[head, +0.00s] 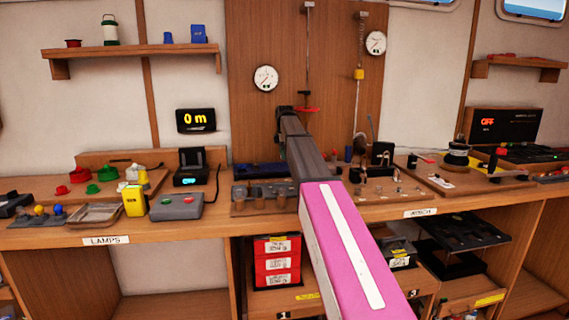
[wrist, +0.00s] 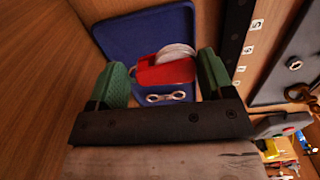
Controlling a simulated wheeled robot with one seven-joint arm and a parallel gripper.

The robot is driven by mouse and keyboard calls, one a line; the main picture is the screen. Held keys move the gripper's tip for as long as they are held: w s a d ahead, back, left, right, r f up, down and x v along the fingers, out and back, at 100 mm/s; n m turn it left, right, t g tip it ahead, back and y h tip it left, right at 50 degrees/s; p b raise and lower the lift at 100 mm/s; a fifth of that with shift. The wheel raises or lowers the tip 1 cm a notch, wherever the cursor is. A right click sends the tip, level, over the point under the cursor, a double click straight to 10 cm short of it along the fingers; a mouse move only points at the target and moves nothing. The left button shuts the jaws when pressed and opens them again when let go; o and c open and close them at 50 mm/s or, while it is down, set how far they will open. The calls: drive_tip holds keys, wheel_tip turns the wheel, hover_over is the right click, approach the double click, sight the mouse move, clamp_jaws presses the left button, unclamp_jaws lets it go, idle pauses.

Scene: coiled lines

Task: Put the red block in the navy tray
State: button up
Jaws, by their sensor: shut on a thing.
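The red block (wrist: 165,72), a pulley block with a pale round sheave and a metal shackle end, sits between the green fingertips of my gripper (wrist: 165,80) in the wrist view. The fingers are shut on its two sides. The navy tray (wrist: 115,38) lies behind the block in that view; I cannot tell how high the block is over it. In the head view the navy tray (head: 258,170) lies at the back of the bench, partly hidden by my arm. The fingers and the held block cannot be made out clearly there.
A panel with knobs (head: 262,196) lies in front of the tray. A grey box with buttons (head: 176,207) and a yellow box (head: 134,200) stand to the left. Padlocks and a black box (head: 382,155) stand to the right. A rod (head: 308,50) hangs behind.

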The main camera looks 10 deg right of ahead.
sight(285, 168)
drive_tip(key=shift+w+d+f, duration=0.1)
drive_tip(key=shift+w+f, duration=0.25)
drive_tip(key=shift+f, duration=1.9)
drive_tip(key=shift+f, duration=0.1)
drive_tip(key=o, duration=1.7)
drive_tip(key=shift+s, duration=0.1)
wheel_tip(285, 168, up, 12)
drive_tip(key=shift+r, duration=0.1)
